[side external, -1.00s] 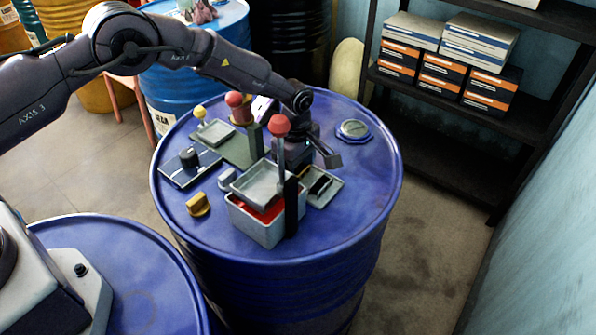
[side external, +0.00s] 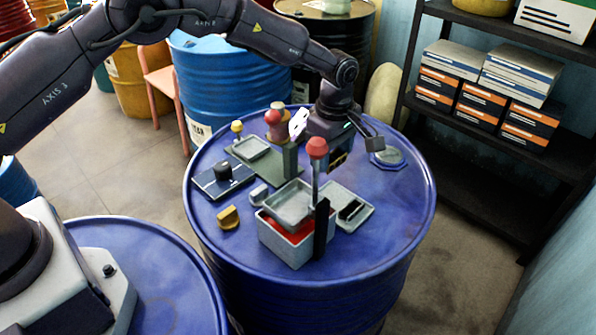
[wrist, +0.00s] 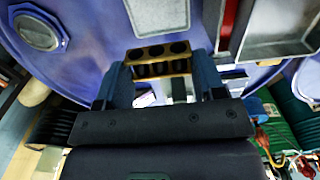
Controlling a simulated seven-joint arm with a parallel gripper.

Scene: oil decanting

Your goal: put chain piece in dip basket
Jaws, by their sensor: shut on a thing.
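My gripper (side external: 337,152) is above the right part of the blue drum top, pointing down. In the wrist view its two fingers (wrist: 160,82) are shut on a brass-coloured chain piece (wrist: 158,52) with a row of round holes. In the side view the chain piece (side external: 338,161) shows only as a small yellowish patch under the gripper. The dip basket (side external: 290,206) is a shallow grey tray with an upright handle topped by a red knob. It sits over a grey box (side external: 284,244) with red inside. My gripper is behind and right of the basket, apart from it.
A small tray (side external: 361,220) with dark contents lies right of the box. A yellow-brown part (side external: 228,217), a dark plate with a knob (side external: 223,181) and a red-topped post (side external: 273,118) stand leftward. A round cap (side external: 387,158) lies right.

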